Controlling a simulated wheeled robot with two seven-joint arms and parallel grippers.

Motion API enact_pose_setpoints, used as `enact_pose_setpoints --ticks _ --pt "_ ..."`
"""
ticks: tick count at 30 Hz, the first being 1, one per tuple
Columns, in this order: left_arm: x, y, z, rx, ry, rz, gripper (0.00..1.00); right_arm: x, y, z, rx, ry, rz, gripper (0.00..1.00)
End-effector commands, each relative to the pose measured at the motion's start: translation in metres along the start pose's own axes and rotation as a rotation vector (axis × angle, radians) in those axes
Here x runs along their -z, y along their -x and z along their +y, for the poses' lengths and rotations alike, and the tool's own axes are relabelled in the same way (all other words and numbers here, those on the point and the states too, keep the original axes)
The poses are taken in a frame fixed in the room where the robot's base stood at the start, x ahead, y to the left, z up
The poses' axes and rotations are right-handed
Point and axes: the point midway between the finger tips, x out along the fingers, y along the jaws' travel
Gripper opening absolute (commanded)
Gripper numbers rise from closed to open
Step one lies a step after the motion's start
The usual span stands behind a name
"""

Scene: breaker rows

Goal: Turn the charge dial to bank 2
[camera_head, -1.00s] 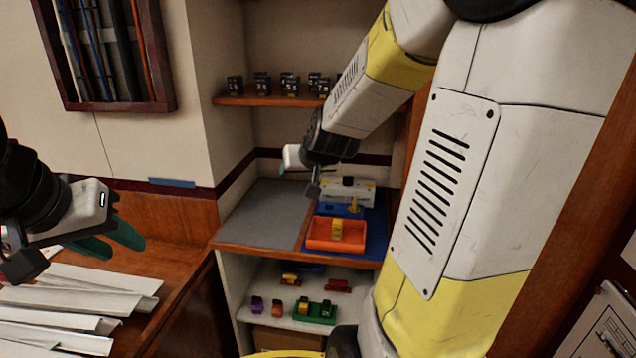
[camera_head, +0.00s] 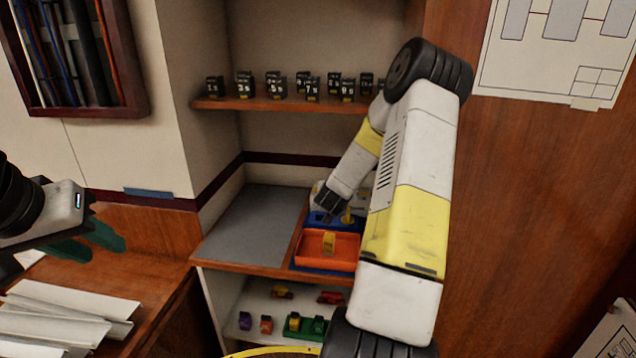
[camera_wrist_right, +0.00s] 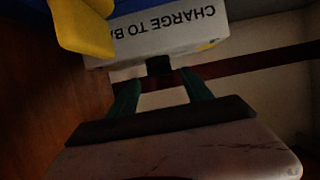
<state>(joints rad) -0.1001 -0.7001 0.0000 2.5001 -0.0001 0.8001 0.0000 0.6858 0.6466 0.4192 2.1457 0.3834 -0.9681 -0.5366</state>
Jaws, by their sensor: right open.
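The charge panel (camera_wrist_right: 175,30) is a white box whose black lettering, "CHARGE TO BA…", reads upside down in the right wrist view; the rest is cut off. In the head view the white panel (camera_head: 317,192) is mostly hidden behind my right arm. A small dark knob (camera_wrist_right: 158,66) on the panel's edge looks like the dial; its pointer is too dark to read. My right gripper (camera_wrist_right: 162,84) is open, its green fingers either side of the knob's line; contact cannot be told. My left gripper (camera_head: 90,240) is open and empty, far left.
A yellow post (camera_head: 348,216) stands close beside my right gripper; a yellow part shows large in the wrist view (camera_wrist_right: 82,28). An orange tray (camera_head: 312,246) with a yellow block is in front. The grey mat (camera_head: 250,225) is clear. Black numbered breakers (camera_head: 275,84) line the upper shelf.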

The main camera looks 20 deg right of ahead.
Motion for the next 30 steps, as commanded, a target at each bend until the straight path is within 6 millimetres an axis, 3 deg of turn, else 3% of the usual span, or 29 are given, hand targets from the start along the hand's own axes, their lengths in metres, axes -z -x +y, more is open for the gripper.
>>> enact_pose_setpoints --ticks 6,15,24,30 --pt "0.000 0.000 0.000 0.000 0.000 0.000 0.36 0.000 -0.022 0.000 0.001 0.000 0.000 0.58" --pt "0.000 0.000 0.000 0.000 0.000 0.000 0.36 0.001 -0.024 -0.001 0.001 0.001 0.000 0.58" --pt "0.000 0.000 0.000 0.000 0.000 0.000 0.36 0.000 -0.024 -0.001 0.001 0.000 0.000 0.00" --pt "0.000 0.000 0.000 0.000 0.000 0.000 0.36 0.000 -0.024 -0.001 -0.008 -0.004 0.000 0.00"
